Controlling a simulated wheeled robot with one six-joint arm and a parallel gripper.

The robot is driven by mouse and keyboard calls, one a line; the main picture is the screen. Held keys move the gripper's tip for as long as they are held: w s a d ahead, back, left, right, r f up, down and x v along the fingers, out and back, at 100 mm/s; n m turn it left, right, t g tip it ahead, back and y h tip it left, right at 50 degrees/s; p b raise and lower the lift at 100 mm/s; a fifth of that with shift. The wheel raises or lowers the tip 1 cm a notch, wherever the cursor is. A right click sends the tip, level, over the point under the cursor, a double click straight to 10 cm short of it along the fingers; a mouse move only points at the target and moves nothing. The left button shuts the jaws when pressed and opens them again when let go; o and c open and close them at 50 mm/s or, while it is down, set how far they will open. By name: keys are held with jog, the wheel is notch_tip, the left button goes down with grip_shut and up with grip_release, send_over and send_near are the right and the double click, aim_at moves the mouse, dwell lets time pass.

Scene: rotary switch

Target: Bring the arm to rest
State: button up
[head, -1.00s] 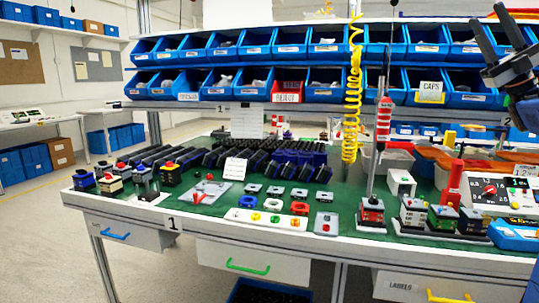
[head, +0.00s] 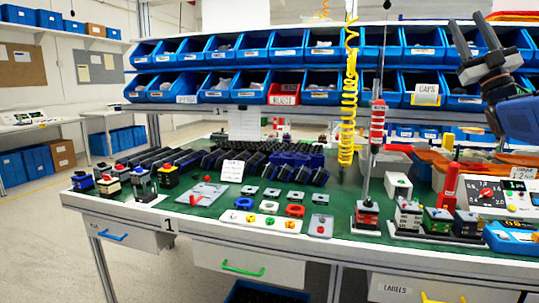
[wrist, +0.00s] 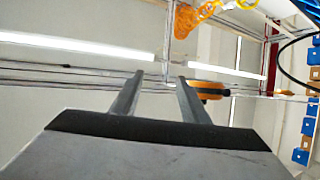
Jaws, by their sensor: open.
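My gripper (head: 474,38) is at the upper right of the head view, raised in front of the upper blue bins. Its two dark fingers point up and to the left, spread apart with nothing between them. In the wrist view the two fingers (wrist: 157,95) stand apart and empty, facing the ceiling lights and overhead rails. The gripper is well above the green workbench (head: 335,200) and touches nothing that I can see. Part of my arm is cut off by the right edge of the head view.
Two rows of blue bins (head: 283,47) line the back of the bench. A yellow coiled hose (head: 348,110) hangs left of my gripper. Several small switch parts stand on the bench. A control box with a red knob (head: 486,193) sits below my gripper at the right.

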jog(key=s+a+f+m+g+h, duration=0.2)
jog(key=a+f+m+g+h, duration=0.25)
jog(key=f, duration=0.65)
jog(key=s+a+f+m+g+h, duration=0.25)
jog(key=f+m+h, duration=0.3)
jog(key=f, duration=0.55)
jog(key=s+a+f+m+g+h, duration=0.1)
jog(key=a+f+m+g+h, duration=0.35)
jog(key=f, duration=0.65)
jog(key=s+a+f+g+y, duration=0.1)
jog(key=s+a+f+g, duration=0.2)
jog(key=s+f, duration=0.6)
jog(key=s+a+f+n+g+y, duration=0.1)
jog(key=s+a+f+g, duration=0.3)
jog(key=s+f, duration=0.5)
jog(key=s+a+f+n+g+y, duration=0.1)
jog(key=s+a+f+g, duration=0.3)
jog(key=s+f, duration=0.5)
notch_tip(320, 180, down, 3)
jog(key=shift+s+r, duration=0.1)
jog(key=shift+s, duration=0.15)
jog(key=shift+o, duration=0.9)
jog(key=shift+w+a+r, duration=0.1)
